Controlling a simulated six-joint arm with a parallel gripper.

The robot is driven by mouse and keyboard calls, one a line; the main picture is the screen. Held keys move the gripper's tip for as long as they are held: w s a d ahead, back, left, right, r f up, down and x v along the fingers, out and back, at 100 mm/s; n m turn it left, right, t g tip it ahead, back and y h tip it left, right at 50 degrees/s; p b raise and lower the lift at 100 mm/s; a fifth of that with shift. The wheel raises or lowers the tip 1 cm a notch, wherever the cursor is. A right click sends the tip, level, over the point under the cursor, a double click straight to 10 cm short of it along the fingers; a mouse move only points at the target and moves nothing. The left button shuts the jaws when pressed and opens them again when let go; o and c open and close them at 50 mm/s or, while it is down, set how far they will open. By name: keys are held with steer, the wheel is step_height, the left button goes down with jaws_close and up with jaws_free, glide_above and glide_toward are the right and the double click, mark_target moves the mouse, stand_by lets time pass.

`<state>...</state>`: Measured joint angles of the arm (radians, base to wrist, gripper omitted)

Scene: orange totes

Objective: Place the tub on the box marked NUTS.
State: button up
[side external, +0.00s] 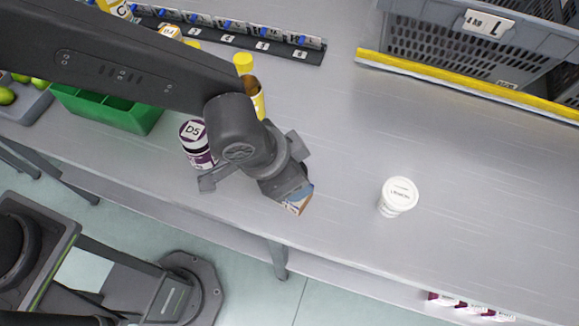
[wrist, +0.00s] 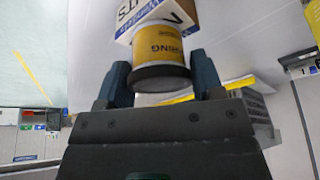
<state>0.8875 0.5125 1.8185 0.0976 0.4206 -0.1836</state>
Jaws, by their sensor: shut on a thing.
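In the wrist view my gripper (wrist: 162,75) is shut on a yellow tub (wrist: 160,48) with a dark rim at the end nearest me. The box marked NUTS (wrist: 124,72), white with blue, shows just beyond the tub, its lettering turned over in this view. The tub covers part of the box, and I cannot tell whether the two touch. In the side view my gripper (side external: 284,186) points down over the bench, hiding the tub. A small part of the box (side external: 303,201) shows below the jaws, near the bench's front edge.
A white lidded cup (side external: 399,196) stands to the right on clear bench. A purple jar marked D5 (side external: 195,146), a yellow-capped bottle (side external: 244,63) and a green bin (side external: 112,113) are to the left. A grey crate marked L (side external: 430,48) is at the back right.

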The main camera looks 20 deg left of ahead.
steer(key=o, duration=1)
steer(key=shift+r, duration=0.45)
steer(key=v, duration=1.1)
steer(key=w+a+r+n+t+y, duration=0.1)
steer(key=a+r+n, duration=0.15)
steer(key=a, duration=0.65)
steer(key=w+a+r+n, duration=0.15)
steer(key=a+r, duration=0.25)
steer(key=a, duration=0.4)
steer(key=s+a+n, duration=0.1)
steer(key=s+a, duration=0.1)
steer(key=a, duration=0.3)
steer(key=s+a+n+t+y, duration=0.1)
steer(key=s+a+n, duration=0.1)
steer(key=a, duration=0.3)
steer(key=s+a+n+y, duration=0.1)
steer(key=s+a+n, duration=0.1)
steer(key=a, duration=0.4)
steer(key=shift+s+a+f, duration=0.1)
steer(key=shift+s+f, duration=0.25)
steer(key=shift+s, duration=0.25)
